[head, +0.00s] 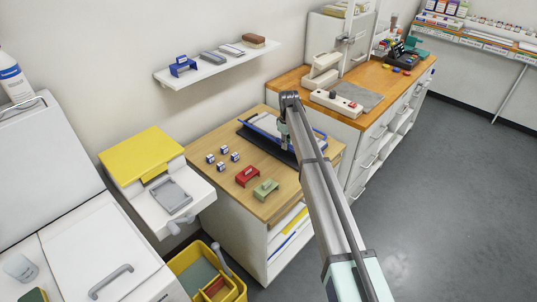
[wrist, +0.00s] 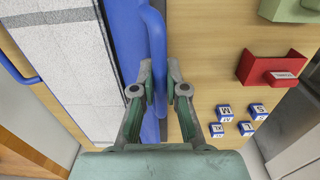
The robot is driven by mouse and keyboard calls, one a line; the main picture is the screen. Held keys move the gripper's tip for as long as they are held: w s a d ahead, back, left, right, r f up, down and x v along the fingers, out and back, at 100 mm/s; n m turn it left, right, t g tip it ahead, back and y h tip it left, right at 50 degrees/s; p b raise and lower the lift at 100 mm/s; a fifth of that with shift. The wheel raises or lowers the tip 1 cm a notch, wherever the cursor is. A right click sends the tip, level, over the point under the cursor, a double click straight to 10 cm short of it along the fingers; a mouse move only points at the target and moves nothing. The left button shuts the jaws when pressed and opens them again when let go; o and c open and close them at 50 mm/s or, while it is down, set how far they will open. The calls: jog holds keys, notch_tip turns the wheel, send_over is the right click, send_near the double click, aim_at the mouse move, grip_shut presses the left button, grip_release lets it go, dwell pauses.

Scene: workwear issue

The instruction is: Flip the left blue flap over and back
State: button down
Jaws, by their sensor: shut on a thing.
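A flat board with a speckled white-grey panel (wrist: 75,65) and blue flaps at its sides lies on the wooden tabletop. In the head view the panel (head: 272,124) is partly behind my arm. Another blue flap edge with a handle (wrist: 18,66) shows at the far left of the wrist view. My fingers hide part of the held edge.
A red holder (head: 248,176), a green holder (head: 266,189) and several small lettered cubes (head: 222,166) stand on the tabletop (head: 215,185) near the flap. A yellow-lidded machine (head: 145,152) is on the left. A wall shelf (head: 215,66) hangs above.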

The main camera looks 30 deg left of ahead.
aim_at(279, 167)
jog(key=shift+s+a+f+b, duration=0.25)
jog(key=shift+s+f+b, duration=0.1)
jog(key=shift+s+f, duration=0.5)
jog(key=shift+s+a+f+b, duration=0.1)
jog(key=shift+s+f+b, duration=0.15)
jog(key=shift+f, duration=0.3)
jog(key=shift+s+a+f+b, duration=0.15)
jog(key=shift+s+f, duration=0.2)
jog(key=shift+f, duration=0.2)
jog(key=shift+s+a+f+b, duration=0.1)
jog(key=shift+s+f+b, duration=0.15)
jog(key=shift+f, duration=0.55)
jog(key=shift+s+d+f+b, duration=0.1)
jog(key=shift+f+b, duration=0.3)
jog(key=shift+f, duration=0.35)
jog(key=shift+s+a+f+b, duration=0.1)
jog(key=shift+s+f+b, duration=0.15)
jog(key=shift+f, duration=0.55)
jog(key=c, duration=1.4)
grip_release()
jog(key=shift+f, duration=0.1)
jog(key=shift+c, duration=0.2)
jog(key=shift+o, duration=0.2)
jog(key=shift+s+a, duration=0.1)
jog(key=shift+r, duration=0.2)
